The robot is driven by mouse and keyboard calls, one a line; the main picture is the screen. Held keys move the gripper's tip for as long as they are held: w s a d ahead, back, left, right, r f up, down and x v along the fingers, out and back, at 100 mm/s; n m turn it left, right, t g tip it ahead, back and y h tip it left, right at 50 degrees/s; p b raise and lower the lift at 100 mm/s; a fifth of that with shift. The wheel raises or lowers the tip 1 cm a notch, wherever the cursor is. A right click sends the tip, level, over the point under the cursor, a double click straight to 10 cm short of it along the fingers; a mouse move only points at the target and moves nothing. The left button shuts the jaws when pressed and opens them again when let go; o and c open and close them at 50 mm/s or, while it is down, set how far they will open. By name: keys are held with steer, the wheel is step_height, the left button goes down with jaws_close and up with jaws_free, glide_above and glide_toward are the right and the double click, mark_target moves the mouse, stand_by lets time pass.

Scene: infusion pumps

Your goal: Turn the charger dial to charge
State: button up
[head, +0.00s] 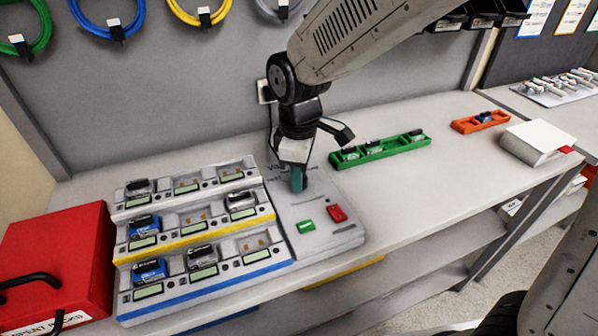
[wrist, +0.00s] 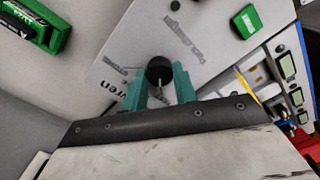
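The charger dial (wrist: 160,71) is a round black knob with a pale pointer line toward the bottom of the wrist view. It sits on the grey charger panel (head: 285,214), to the right of the battery bays. My gripper (wrist: 160,84) has teal fingers, one on each side of the dial, and they appear closed on it. In the head view my gripper (head: 298,181) points down over the panel's back part and hides the dial. Printed labels around the dial are partly covered and not fully readable.
A green button (head: 306,226) and a red button (head: 337,213) lie on the panel's front. The charger bays (head: 197,238) hold several packs. A green tray (head: 380,148) stands right of the panel, and a red box (head: 58,262) at far left. The table's middle right is clear.

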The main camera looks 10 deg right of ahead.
steer(key=shift+c, duration=1.2)
steer(key=m, duration=0.4)
steer(key=shift+m, duration=2.3)
steer(key=o, duration=1)
steer(key=shift+c, duration=0.2)
